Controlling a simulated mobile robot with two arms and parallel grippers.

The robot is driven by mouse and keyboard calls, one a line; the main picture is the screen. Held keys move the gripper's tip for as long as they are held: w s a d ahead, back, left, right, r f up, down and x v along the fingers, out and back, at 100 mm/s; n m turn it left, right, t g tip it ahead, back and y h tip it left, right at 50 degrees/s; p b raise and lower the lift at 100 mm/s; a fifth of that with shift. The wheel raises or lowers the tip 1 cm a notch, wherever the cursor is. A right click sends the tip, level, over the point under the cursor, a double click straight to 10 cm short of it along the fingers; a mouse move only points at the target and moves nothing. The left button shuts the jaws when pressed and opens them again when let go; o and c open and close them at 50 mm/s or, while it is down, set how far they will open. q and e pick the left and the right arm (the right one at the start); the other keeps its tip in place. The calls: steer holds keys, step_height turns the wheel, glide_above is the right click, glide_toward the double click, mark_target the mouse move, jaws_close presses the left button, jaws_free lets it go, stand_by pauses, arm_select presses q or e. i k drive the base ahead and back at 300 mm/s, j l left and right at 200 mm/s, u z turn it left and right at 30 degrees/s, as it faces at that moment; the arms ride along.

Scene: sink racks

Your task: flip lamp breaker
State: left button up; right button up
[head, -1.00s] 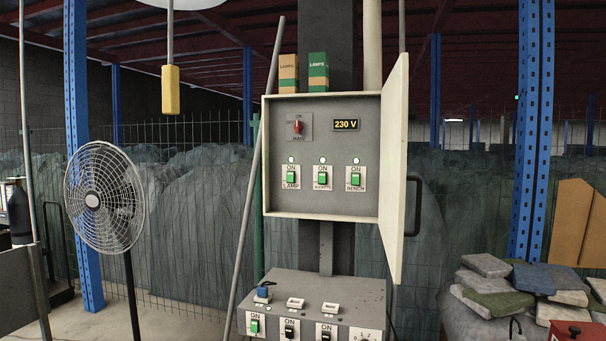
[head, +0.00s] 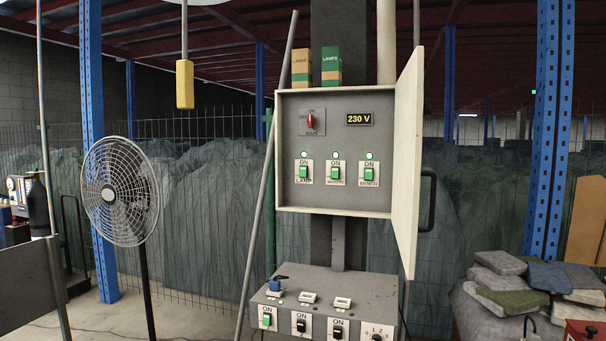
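The lamp breaker (head: 303,172) is the leftmost of three green switches in the open grey breaker box (head: 290,120), under an ON label with a lit indicator above it. Beside it are the middle breaker (head: 335,173) and the bench breaker (head: 369,174), also green and lit. The red main switch (head: 311,121) sits at upper left in the box. A display (head: 359,119) reads 230 V. The box door (head: 407,150) stands open to the right. Neither of my grippers is in the head view.
Below the box is a grey control box (head: 375,291) with switches, sockets and a blue plug (head: 273,284). A fan (head: 120,192) stands at left, and a yellow pendant (head: 184,84) hangs above. A pole (head: 262,200) leans left of the box. Folded cloths (head: 510,280) lie at right.

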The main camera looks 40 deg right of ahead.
mark_target(303, 169)
steer(key=i+l, duration=0.3)
steer(key=l, duration=0.15)
steer(key=i+l, duration=0.3)
steer(key=i+l+u, duration=0.1)
steer(key=i+l, duration=0.2)
steer(key=l, duration=0.25)
steer(key=i+l, duration=0.3)
steer(key=l, duration=0.15)
